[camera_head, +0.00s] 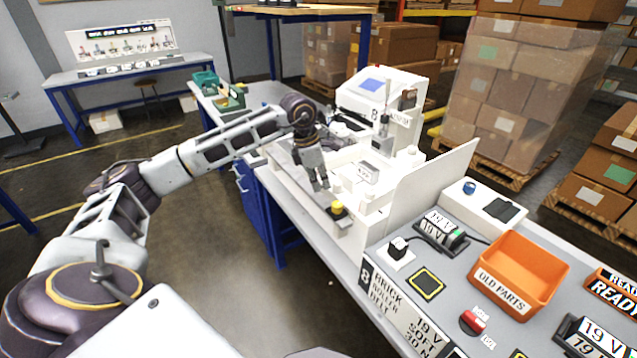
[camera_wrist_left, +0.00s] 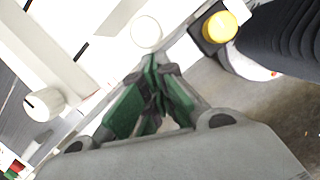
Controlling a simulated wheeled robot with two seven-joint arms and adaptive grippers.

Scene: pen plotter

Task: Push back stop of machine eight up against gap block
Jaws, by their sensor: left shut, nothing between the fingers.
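Machine eight (camera_head: 385,97) is the white machine with a blue screen and an 8 on its side, at centre in the head view. Its white bed runs toward the front. My left gripper (camera_head: 321,186) points down over the bed, near a yellow button (camera_head: 337,208) on a black base. In the left wrist view my left gripper (camera_wrist_left: 153,68) is shut and empty, its green-padded fingers together. A white round knob (camera_wrist_left: 146,32) is just beyond the fingertips; contact is unclear. The yellow button also shows there (camera_wrist_left: 219,27). I cannot tell the back stop or the gap block apart among the white parts.
A white cylindrical part (camera_wrist_left: 45,103) with a dark mark stands at left in the wrist view. A white upright panel (camera_head: 432,190) separates the bed from a grey bench with an orange bin (camera_head: 519,270). A green bin (camera_head: 222,94) stands behind my left arm. Floor left of the bench is clear.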

